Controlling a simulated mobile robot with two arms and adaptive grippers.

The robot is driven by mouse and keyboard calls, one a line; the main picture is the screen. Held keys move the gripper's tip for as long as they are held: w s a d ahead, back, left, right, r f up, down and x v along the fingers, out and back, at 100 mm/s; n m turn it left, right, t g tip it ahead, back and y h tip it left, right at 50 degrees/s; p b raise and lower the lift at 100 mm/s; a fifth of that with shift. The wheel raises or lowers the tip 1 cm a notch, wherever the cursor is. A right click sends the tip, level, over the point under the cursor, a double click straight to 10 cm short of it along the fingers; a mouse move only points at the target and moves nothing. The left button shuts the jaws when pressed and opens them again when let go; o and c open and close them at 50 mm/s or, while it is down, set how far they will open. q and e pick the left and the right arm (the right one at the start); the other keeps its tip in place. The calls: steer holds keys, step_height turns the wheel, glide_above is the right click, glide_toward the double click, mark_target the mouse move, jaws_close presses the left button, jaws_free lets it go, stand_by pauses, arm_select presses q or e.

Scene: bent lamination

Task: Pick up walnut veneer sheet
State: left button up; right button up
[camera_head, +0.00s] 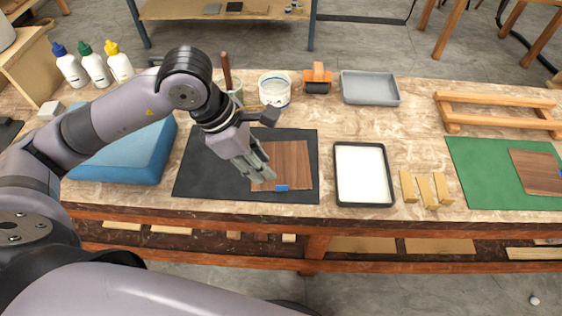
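A brown wood-grain sheet (296,160), which looks like walnut veneer, lies flat on a black mat (205,181) at the middle of the bench. A small blue tab (281,188) sits at its near edge. My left gripper (262,176) points down over the left part of this sheet and hides some of it. Its fingers look close together, but I cannot tell whether they are open or shut, or whether they touch the sheet. A second similar brown sheet (538,171) lies on a green mat (480,180) at the right. My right gripper is not in view.
A black-rimmed white tray (363,174) stands right of the black mat, with several small wood blocks (425,189) beside it. A blue cushion-like block (122,153) is at left. Behind are glue bottles (93,64), a white tub (274,91), a grey tray (369,88) and a wooden frame (500,110).

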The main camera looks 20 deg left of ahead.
mark_target(282, 185)
arm_select(q)
steer(key=x, duration=0.3)
steer(key=shift+w+d, duration=0.1)
steer(key=shift+w, duration=0.05)
steer(key=shift+d+f, duration=0.2)
steer(key=shift+f, duration=0.4)
steer(key=shift+w+d+f+p, duration=0.1)
steer(key=shift+f+p, duration=0.15)
steer(key=shift+p, duration=0.05)
steer(key=p+x, duration=0.1)
steer(key=x, duration=0.2)
steer(key=shift+w+d+f, duration=0.15)
steer(key=shift+d+f, duration=0.05)
steer(key=shift+f, duration=0.05)
steer(key=shift+d+f, duration=0.1)
steer(key=shift+f, duration=0.35)
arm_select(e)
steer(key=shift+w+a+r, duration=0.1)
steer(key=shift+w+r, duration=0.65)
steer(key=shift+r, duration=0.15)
arm_select(q)
steer(key=shift+w, duration=0.1)
jaws_close()
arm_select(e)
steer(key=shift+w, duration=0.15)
